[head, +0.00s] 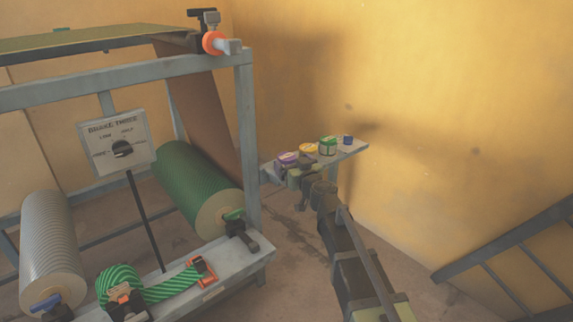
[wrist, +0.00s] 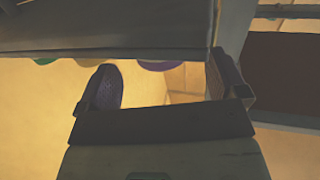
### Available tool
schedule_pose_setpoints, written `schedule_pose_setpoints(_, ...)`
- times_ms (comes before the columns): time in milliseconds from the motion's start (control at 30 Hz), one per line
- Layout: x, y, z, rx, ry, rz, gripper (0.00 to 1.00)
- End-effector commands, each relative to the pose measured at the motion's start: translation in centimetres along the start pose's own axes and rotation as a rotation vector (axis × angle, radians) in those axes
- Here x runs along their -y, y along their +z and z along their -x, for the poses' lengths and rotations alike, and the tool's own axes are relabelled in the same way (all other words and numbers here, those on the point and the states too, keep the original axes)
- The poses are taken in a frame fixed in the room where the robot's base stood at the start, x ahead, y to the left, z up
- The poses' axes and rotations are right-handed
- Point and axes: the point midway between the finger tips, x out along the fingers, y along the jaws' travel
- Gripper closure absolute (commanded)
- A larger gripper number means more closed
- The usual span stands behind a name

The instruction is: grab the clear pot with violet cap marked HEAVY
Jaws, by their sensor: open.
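A pot with a violet cap (head: 288,158) stands at the left end of a small wall shelf (head: 355,150); its label is too small to read. In the wrist view only a violet edge (wrist: 158,65) shows past a grey slab, between the two fingers in the picture. My gripper (head: 300,179) is in front of the shelf's left end, close to the violet-capped pot and partly covering that area. In the wrist view my gripper (wrist: 165,85) has its fingers wide apart with nothing between them. I cannot tell the exact gap to the pot.
Pots with a yellow cap (head: 308,148) and a green cap (head: 328,144), and a small blue one (head: 347,140), stand to the right on the shelf. A press frame (head: 247,130) with a green roller (head: 195,190) stands close on the left. A railing (head: 510,255) is at lower right.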

Motion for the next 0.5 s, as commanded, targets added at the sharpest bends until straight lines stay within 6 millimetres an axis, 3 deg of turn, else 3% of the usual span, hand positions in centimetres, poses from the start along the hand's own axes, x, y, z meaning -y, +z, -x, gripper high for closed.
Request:
schedule_pose_setpoints(300,0.1,-0.1,-4.8,0.000,-0.001,0.000,0.08)
schedule_pose_setpoints(500,0.2,-0.1,-5.1,0.000,-0.001,0.000,0.08)
